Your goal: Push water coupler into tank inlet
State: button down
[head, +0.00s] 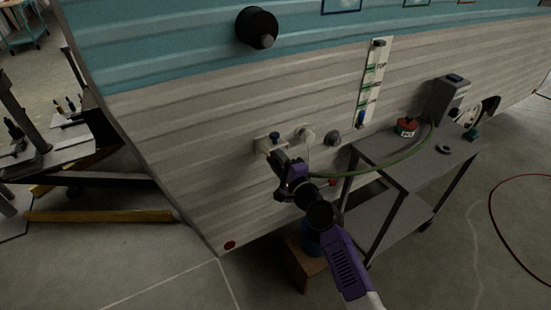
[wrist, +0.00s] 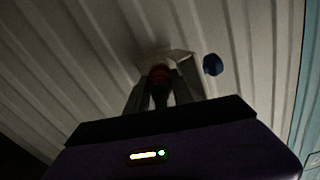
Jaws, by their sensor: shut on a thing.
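My gripper (head: 277,157) is at the camper's lower side wall, in front of the inlet plate (head: 262,144). In the wrist view my gripper (wrist: 160,98) is shut on the water coupler (wrist: 159,76), a dark cylinder with a reddish band. The coupler's far end points at the wall and meets or nearly meets the pale inlet fitting (wrist: 178,58). I cannot tell how deep it sits; the tank inlet's opening is hidden. A blue knob (head: 274,136) is on the plate beside it; it also shows in the wrist view (wrist: 213,65). A green hose (head: 380,168) runs from near my gripper to the cart.
A grey cart (head: 400,158) stands to the right, with a red-topped item (head: 406,126) and a grey box (head: 448,98) on it. Wall fittings (head: 305,134) sit right of the plate. A wooden block (head: 300,262) is below my arm. Open floor lies to the left front.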

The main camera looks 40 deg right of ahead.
jog(key=shift+w, duration=0.2)
jog(key=c, duration=1)
grip_release()
jog(key=shift+v, duration=3.9)
